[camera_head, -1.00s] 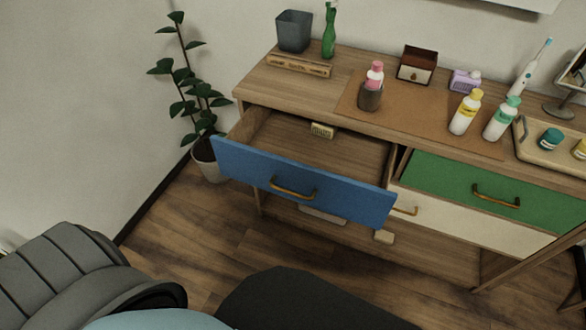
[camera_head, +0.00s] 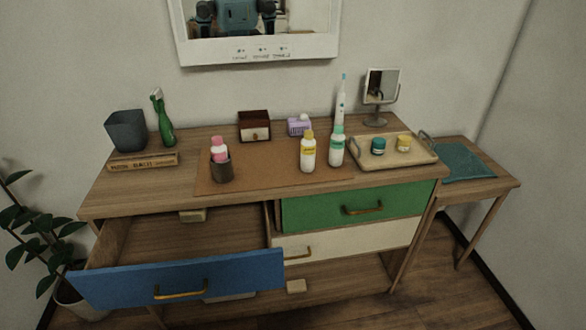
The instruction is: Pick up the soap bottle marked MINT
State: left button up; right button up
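Two white bottles stand upright side by side on the brown mat on the dresser. One has a yellow cap and yellow label (camera_head: 308,153). The other has a mint-green cap and green label (camera_head: 337,148) and stands just right of it. A pink-capped bottle (camera_head: 219,149) stands in a dark brown cup (camera_head: 221,170) at the mat's left. The label lettering is too small to read, so I cannot confirm which one says MINT. Neither of my grippers is in view.
The blue drawer (camera_head: 190,277) is pulled open at the left front; the green drawer (camera_head: 330,210) is shut. A tray (camera_head: 421,158) with two jars sits right of the bottles. A toothbrush (camera_head: 341,100) and purple box (camera_head: 299,125) stand behind. The mat's front (camera_head: 265,175) is clear.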

aim_at(338, 138)
jog(key=z, duration=0.85)
jog(key=k, duration=1.15)
jog(key=z, duration=1.3)
jog(key=i, duration=2.25)
jog(key=u, duration=0.45)
jog(key=i, duration=1.25)
jog(key=u, duration=1.35)
jog(key=i, duration=0.85)
jog(key=u, duration=0.95)
